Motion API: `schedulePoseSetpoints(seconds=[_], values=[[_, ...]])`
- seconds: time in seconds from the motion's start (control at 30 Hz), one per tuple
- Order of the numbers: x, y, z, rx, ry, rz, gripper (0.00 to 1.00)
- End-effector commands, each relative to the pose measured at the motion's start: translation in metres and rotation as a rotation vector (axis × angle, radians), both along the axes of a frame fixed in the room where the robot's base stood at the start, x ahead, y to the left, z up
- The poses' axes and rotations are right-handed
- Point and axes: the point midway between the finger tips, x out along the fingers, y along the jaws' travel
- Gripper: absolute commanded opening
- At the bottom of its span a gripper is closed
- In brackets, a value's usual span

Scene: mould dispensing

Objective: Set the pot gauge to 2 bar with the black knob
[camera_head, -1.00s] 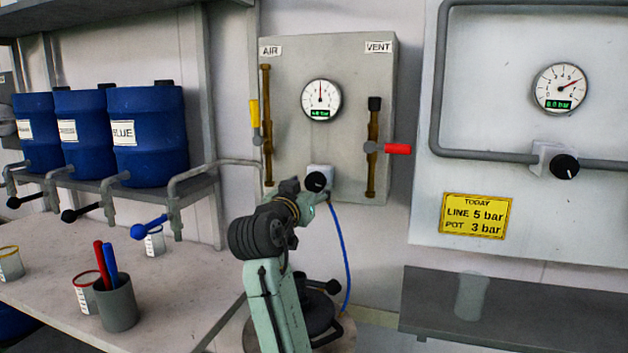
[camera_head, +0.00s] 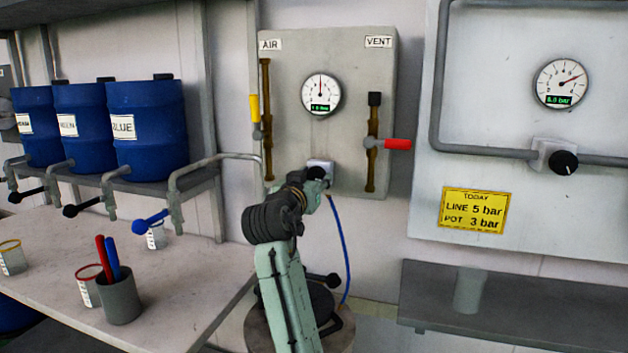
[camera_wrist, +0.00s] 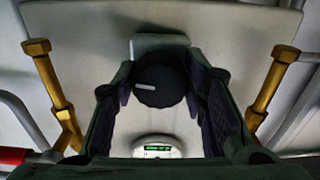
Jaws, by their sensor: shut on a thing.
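The black knob (camera_wrist: 158,85) sits on a pale mount below the pot gauge, with a white mark on its face. My gripper (camera_wrist: 160,92) is shut on it, one finger at each side in the wrist view. In the head view my gripper (camera_head: 315,181) is at the panel and hides most of the knob. The round pot gauge (camera_head: 321,92) is above it, its needle pointing about straight up; its green digits are too small to read surely. The gauge also shows upside down in the wrist view (camera_wrist: 158,143).
A brass AIR valve with yellow handle (camera_head: 255,110) and a VENT valve with red handle (camera_head: 397,144) flank the gauge. A second gauge (camera_head: 561,83) and knob (camera_head: 563,162) are at right. A yellow sign (camera_head: 474,210) reads line 5 bar, pot 3 bar. A blue hose (camera_head: 344,245) hangs below.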

Motion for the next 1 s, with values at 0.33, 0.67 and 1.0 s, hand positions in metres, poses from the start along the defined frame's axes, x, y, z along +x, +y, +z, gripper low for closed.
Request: schedulePoseSetpoints(seconds=[0.33, 0.67, 1.0], values=[[-0.0002, -0.0002, 0.0000, 0.000, 0.000, -0.001, 0.11], [-0.0001, -0.0005, 0.0007, -0.049, 0.016, -0.001, 0.11], [-0.0005, -0.0011, 0.0022, -0.277, 0.089, 0.000, 0.11]])
